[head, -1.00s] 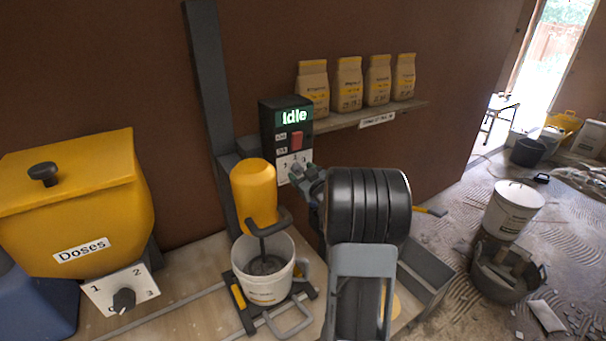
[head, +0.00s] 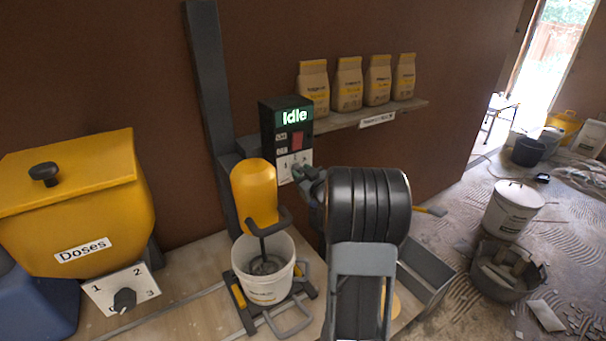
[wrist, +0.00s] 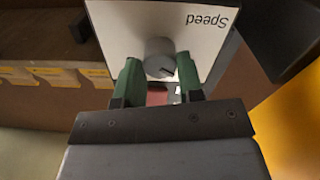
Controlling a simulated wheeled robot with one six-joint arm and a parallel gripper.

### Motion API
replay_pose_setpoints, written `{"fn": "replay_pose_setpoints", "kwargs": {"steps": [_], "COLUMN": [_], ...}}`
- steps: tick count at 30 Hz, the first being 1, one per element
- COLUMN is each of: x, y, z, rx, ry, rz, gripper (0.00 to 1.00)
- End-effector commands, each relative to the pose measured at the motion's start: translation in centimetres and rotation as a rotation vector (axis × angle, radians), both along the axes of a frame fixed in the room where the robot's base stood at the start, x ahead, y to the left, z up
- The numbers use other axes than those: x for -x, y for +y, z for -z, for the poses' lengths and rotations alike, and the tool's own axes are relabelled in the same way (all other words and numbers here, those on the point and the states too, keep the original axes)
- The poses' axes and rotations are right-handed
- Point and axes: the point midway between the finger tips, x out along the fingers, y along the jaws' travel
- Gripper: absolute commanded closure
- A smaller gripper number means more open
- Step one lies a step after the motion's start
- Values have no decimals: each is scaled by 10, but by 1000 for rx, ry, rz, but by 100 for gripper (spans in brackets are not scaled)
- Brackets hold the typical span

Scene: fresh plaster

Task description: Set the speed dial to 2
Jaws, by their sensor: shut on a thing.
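The speed dial is a round grey knob (wrist: 158,54) on a white plate (wrist: 125,25) marked "Speed", upside down in the wrist view. My gripper (wrist: 158,68) has its two green fingers on either side of the knob, shut on it. A dark pointer mark shows on the knob's lower right in that view. In the head view my gripper (head: 302,173) covers most of the dial, so the number it points to cannot be told. The control box (head: 271,128) above reads "Idle" and has a red button (head: 297,140).
A yellow mixer (head: 254,190) stands over a white bucket (head: 247,283) just left of my arm. A shelf (head: 405,108) with several bags is to the right. The yellow doses bin (head: 80,205) has its own dial (head: 124,300) at left.

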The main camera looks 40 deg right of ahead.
Motion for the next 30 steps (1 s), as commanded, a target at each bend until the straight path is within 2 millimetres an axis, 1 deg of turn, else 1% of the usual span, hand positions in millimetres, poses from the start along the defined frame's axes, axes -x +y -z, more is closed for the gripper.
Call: {"fn": "replay_pose_setpoints", "kwargs": {"steps": [8,21,30], "x": [0,0,0], "y": [0,0,-1], "z": [-3,-3,-3], "rx": [-183,-596,-827], "ry": [-10,-34,-48], "rz": [0,0,1], "gripper": [89,89,89]}}
